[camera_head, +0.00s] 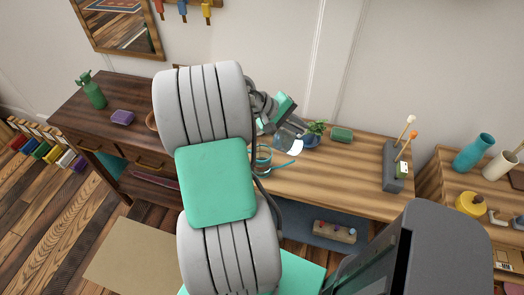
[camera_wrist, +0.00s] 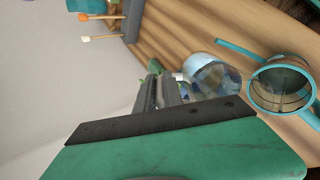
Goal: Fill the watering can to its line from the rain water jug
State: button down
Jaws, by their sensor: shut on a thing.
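The watering can (camera_head: 263,160) is clear with a teal rim and a long teal spout, and stands upright on the light wooden table, partly behind my arm. In the wrist view the can (camera_wrist: 283,88) is seen partly from above at the right; its water level is unclear. My gripper (camera_head: 297,125) is above and just right of the can, shut on a clear, bluish jug (camera_head: 289,142). In the wrist view the jug (camera_wrist: 212,78) sits beyond my fingers (camera_wrist: 168,90), close to the can and apart from its rim. The jug looks tilted; no pouring stream is clear.
A potted plant (camera_head: 316,128) and a green box (camera_head: 342,135) stand behind the jug. A grey holder (camera_head: 393,165) with sticks is at the table's right. The table's middle is clear.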

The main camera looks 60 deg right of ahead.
jog(key=shift+w+a+r+g+h, duration=0.15)
jog(key=shift+w+g+h, duration=0.05)
jog(key=shift+g+h, duration=0.25)
dwell(2.8)
jog(key=shift+w+a+r+g+h+p, duration=0.1)
jog(key=shift+w+r+g+h+p, duration=0.15)
jog(key=shift+r+g+p, duration=0.15)
dwell(2.2)
jog(key=s+t+y, duration=0.1)
jog(key=d+f+t+y, duration=0.1)
jog(key=s+f+t+y, duration=0.1)
jog(key=shift+s+d+f+t, duration=0.15)
jog(key=shift+s+t, duration=0.2)
jog(key=shift+w+d+f, duration=0.15)
jog(key=shift+w+f, duration=0.1)
jog(key=shift+w, duration=0.1)
jog(key=shift+s+r+p, duration=0.2)
jog(key=shift+p, duration=0.3)
jog(key=shift+s+d+f+t+y+p, duration=0.3)
jog(key=shift+s+d+t+y+p, duration=0.25)
jog(key=shift+t+y, duration=0.3)
jog(key=shift+s+d+f+t+y+p, duration=0.3)
jog(key=shift+s+d+t+y+p, duration=0.25)
jog(key=shift+t, duration=0.4)
jog(key=shift+s+d+f+t+y+p, duration=0.3)
jog(key=shift+s+d+t+y+p, duration=0.25)
jog(key=shift+t+y, duration=0.3)
